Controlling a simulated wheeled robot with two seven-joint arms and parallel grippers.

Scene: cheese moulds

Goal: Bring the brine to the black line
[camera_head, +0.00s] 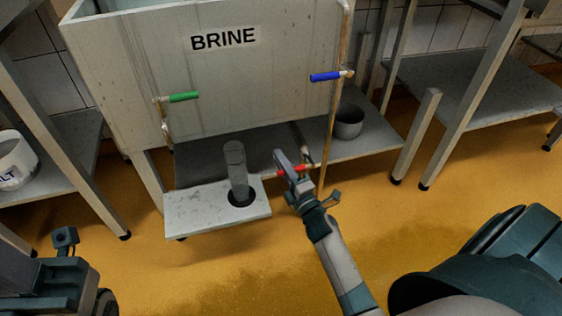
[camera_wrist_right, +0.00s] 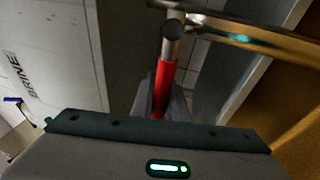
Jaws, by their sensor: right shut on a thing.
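The grey brine tank (camera_head: 240,75), marked BRINE, stands at the top middle of the head view. It has a green-handled valve (camera_head: 184,97) at its front left and a blue-handled valve (camera_head: 325,77) at its right corner. A red valve handle (camera_head: 293,171) sits low on the pipework under the tank. My right gripper (camera_head: 289,168) is shut on this red handle, which also shows between the fingers in the right wrist view (camera_wrist_right: 166,78). No black line and no brine surface show. The fingers of my left gripper are not in view.
A grey upright cylinder (camera_head: 236,165) stands in a dark ring on the low pale platform (camera_head: 188,213). A grey pot (camera_head: 348,122) sits on the shelf under the tank. A white bucket (camera_head: 14,163) is at left. Table legs flank the tank; the yellow floor in front is clear.

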